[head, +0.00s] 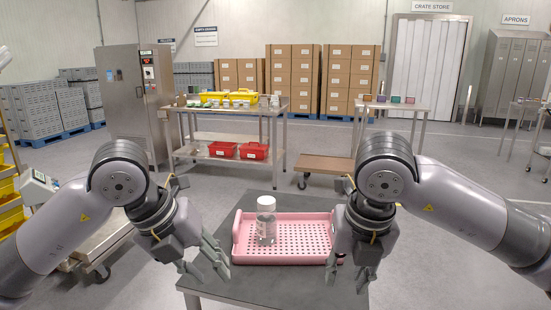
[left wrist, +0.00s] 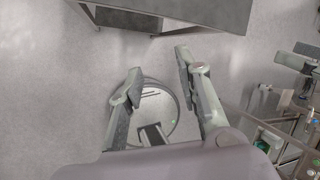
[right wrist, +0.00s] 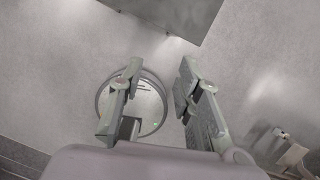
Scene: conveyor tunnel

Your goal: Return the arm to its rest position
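My left gripper (head: 205,262) hangs at the left side of the grey table, empty, with its fingers apart. In the left wrist view the left gripper (left wrist: 160,85) shows a wide gap between its fingers, with floor and my round base below. My right gripper (head: 348,270) hangs in front of the right end of the pink tray in the head view. In the right wrist view the right gripper (right wrist: 158,80) has its fingers apart and nothing between them. Neither gripper holds anything.
A pink perforated tray (head: 285,259) lies on the grey table (head: 255,287). A clear bottle with a white lid (head: 266,222) stands upright in the tray. A steel workbench (head: 225,112) with yellow and red bins stands behind. Open floor lies around the table.

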